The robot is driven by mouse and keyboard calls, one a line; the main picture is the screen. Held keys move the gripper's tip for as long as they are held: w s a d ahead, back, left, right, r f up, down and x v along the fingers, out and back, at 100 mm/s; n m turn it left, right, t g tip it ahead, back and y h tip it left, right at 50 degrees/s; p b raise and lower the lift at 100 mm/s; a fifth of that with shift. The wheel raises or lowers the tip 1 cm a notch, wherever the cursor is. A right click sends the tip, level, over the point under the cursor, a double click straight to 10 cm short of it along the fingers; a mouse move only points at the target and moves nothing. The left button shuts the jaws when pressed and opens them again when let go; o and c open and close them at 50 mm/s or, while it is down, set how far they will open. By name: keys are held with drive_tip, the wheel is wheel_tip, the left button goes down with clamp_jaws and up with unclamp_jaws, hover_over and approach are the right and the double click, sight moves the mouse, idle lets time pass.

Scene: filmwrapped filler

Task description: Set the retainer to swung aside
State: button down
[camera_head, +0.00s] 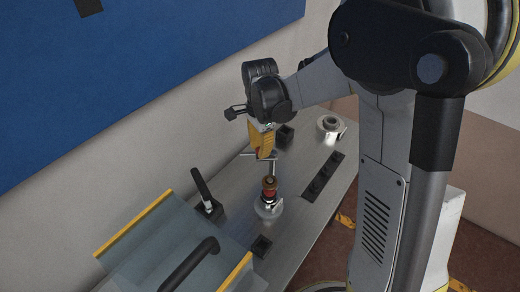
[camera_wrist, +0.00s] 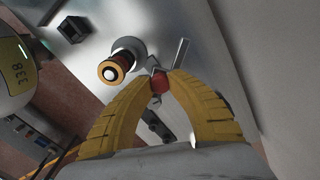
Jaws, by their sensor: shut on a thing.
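My gripper (camera_wrist: 160,82) shows yellow fingers closed around a small red knob (camera_wrist: 159,83) in the wrist view. Metal bars (camera_wrist: 180,52) meet beside the knob and look like part of the retainer, though its full shape is hidden by the fingers. In the head view, my gripper (camera_head: 263,148) points down above the bench, with a thin metal bar (camera_head: 248,154) at its tips. Just in front stands an upright red and brown spindle (camera_head: 269,187) on a pale round base (camera_head: 268,208). The spindle also shows in the wrist view (camera_wrist: 114,68), apart from the fingers.
The grey bench (camera_head: 312,207) carries a black-handled lever (camera_head: 202,188), a dark slotted strip (camera_head: 322,174) and a round metal fitting (camera_head: 331,124). A clear yellow-edged guard (camera_head: 135,222) with a black handle (camera_head: 188,264) is at the front left. A wall stands behind.

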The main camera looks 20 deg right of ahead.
drive_tip(key=c, duration=1.2)
unclamp_jaws()
wheel_tip(320, 180, up, 12)
drive_tip(key=s+d+f+n+t+b, duration=0.1)
drive_tip(key=s+f+n+t+b, duration=0.2)
drive_tip(key=s+f+n+b, duration=0.2)
drive_tip(key=s+d+f+n+t+b, duration=0.1)
drive_tip(key=s+f+n+t+b, duration=0.3)
drive_tip(key=s+n, duration=0.6)
drive_tip(key=s+f+b, duration=0.1)
drive_tip(key=s+b, duration=0.1)
drive_tip(key=shift+s+d+f, duration=0.15)
drive_tip(key=shift+s+f, duration=0.15)
